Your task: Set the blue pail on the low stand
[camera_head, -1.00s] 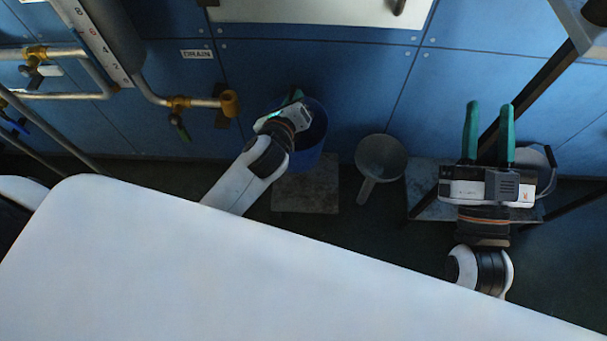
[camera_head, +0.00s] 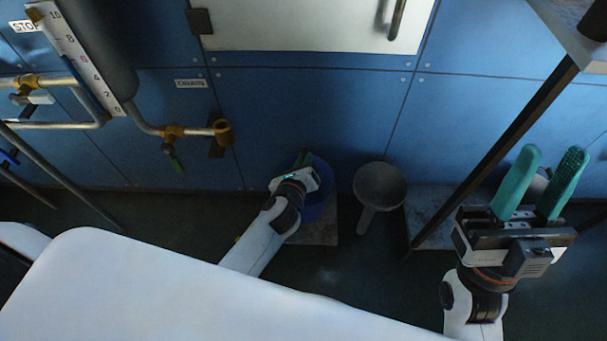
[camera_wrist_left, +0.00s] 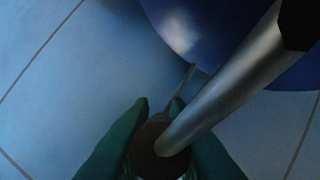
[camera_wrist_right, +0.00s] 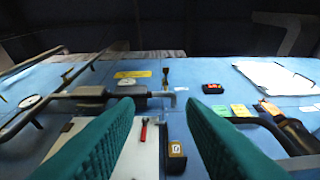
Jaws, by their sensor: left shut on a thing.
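The blue pail (camera_head: 318,206) is by the blue wall in the head view, partly hidden by my left gripper (camera_head: 303,160). It overlaps the grey low stand (camera_head: 322,234) in the picture; I cannot tell whether it touches the stand. In the left wrist view my left gripper's green fingers are shut on a dark round grip (camera_wrist_left: 150,160) with a metal bar, and the pail's blue side (camera_wrist_left: 190,25) shows behind. My right gripper (camera_head: 550,165) is empty, its green fingers apart, far to the right of the pail.
A grey round pan-like thing with a handle (camera_head: 380,186) is right of the stand. A dark slanted post (camera_head: 500,150) stands between it and my right gripper. Pipes with a brass elbow (camera_head: 222,131) are on the left wall. A white surface (camera_head: 150,290) fills the front.

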